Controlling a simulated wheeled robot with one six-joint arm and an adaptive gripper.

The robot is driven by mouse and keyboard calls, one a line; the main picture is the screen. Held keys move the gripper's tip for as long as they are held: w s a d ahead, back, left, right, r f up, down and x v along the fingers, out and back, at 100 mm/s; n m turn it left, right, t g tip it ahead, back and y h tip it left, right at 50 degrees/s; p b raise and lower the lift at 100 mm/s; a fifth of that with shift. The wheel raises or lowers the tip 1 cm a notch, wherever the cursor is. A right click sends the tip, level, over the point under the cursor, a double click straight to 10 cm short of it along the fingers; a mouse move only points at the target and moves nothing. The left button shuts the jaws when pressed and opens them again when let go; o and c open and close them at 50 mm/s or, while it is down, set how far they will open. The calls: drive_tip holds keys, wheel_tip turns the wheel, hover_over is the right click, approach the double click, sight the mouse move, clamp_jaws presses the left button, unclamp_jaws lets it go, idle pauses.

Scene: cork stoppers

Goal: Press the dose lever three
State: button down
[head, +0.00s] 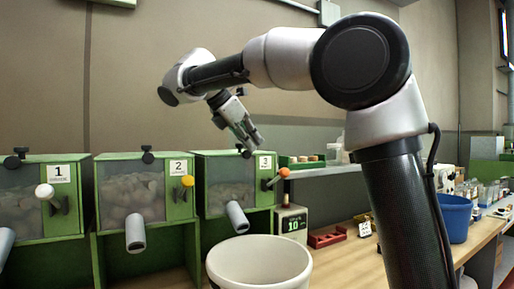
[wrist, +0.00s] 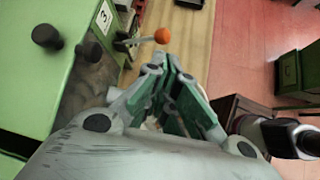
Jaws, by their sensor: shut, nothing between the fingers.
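Dispenser three (head: 236,170) is a green box with a clear front and cork stoppers inside, marked "3". Its dose lever, with an orange knob (head: 284,172), sticks out from the right side of its front; the knob also shows in the wrist view (wrist: 162,35). My gripper (head: 257,144) is shut and empty, above and a little left of the orange knob in the head view. In the wrist view the fingertips (wrist: 166,63) appear just below the knob; I cannot tell whether they touch it. The grey spout (head: 237,217) points down toward a white bucket (head: 258,262).
Dispenser two (head: 133,195), with a yellow knob (head: 187,181), and dispenser one (head: 20,210), with a white knob (head: 44,191), stand left. A display (head: 292,225) reads 10. A red tray (head: 326,236) and blue bucket (head: 453,218) are on the bench right.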

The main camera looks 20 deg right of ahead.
approach(277, 178)
drive_tip(key=s+d+f, duration=0.2)
drive_tip(key=d+f, duration=0.1)
drive_tip(key=d, duration=0.1)
drive_tip(key=shift+w+a, duration=0.1)
drive_tip(key=shift+w, duration=0.15)
drive_tip(key=shift+s, duration=0.1)
drive_tip(key=shift+s+f+t, duration=0.15)
drive_tip(key=shift+f+t, duration=0.15)
